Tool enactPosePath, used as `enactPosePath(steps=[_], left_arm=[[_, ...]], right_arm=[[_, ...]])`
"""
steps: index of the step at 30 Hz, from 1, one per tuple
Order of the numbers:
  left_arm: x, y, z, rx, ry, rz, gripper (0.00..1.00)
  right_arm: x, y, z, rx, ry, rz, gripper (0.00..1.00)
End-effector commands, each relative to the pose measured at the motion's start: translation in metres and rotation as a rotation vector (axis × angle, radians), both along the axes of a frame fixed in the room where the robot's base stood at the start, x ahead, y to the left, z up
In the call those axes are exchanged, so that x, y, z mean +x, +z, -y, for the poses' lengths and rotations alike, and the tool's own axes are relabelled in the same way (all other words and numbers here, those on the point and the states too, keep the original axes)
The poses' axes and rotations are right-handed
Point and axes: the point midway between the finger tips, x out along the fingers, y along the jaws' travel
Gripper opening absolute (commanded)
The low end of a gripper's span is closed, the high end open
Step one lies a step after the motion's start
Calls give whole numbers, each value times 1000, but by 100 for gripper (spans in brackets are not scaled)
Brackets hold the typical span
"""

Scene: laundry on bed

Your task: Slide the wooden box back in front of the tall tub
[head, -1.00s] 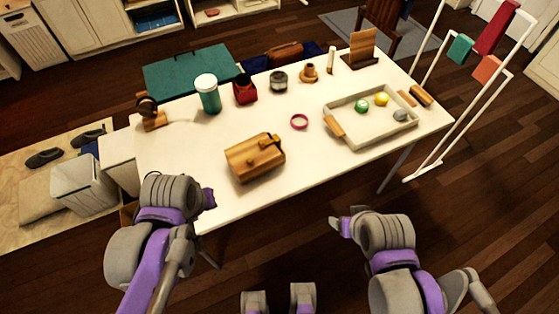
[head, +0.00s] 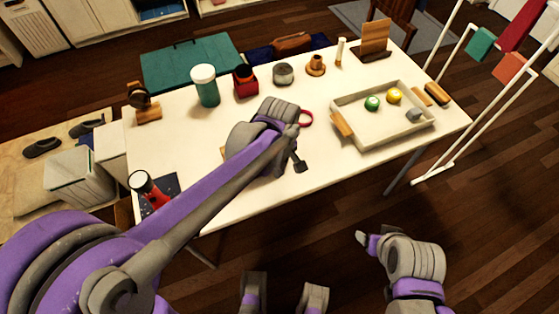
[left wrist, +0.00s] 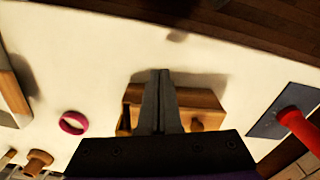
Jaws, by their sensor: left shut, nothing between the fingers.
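The tall tub (head: 205,88), teal with a white lid, stands upright toward the left back of the table. The brown wooden box is almost wholly hidden behind my left arm in the head view. It shows in the left wrist view as the wooden box (left wrist: 202,98), lying behind my fingers. My left gripper (head: 298,163) is over the table beside the box area, and in the left wrist view my left gripper (left wrist: 160,98) has its fingers together and empty; contact with the box cannot be told. My right gripper (head: 364,239) is off the table's front edge, its jaws unclear.
A pink ring (head: 306,118) lies right of my left wrist. A tray (head: 377,137) with small items fills the right side. A red container (head: 246,82) is just right of the tub.

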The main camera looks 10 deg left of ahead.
Motion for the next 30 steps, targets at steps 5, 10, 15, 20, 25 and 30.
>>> enactPosePath(steps=[5, 10, 15, 20, 25, 30], left_arm=[[2, -36, -2, 0, 2, 0, 0], [18, -32, -23, 1, 3, 1, 0], [25, -32, -31, 1, 1, 1, 0], [25, -32, -32, 0, 0, 1, 0], [25, -32, -32, -1, 0, 1, 0], [37, -32, -45, 1, 4, 1, 0]], right_arm=[[-1, -6, 0, 0, 0, -2, 75], [0, -4, 0, 0, 0, -1, 75], [0, -3, 0, 0, 0, -1, 75], [0, -3, 0, 0, 0, -1, 75], [0, -3, 0, 0, 0, -1, 75], [0, -4, 0, 0, 0, -1, 75]])
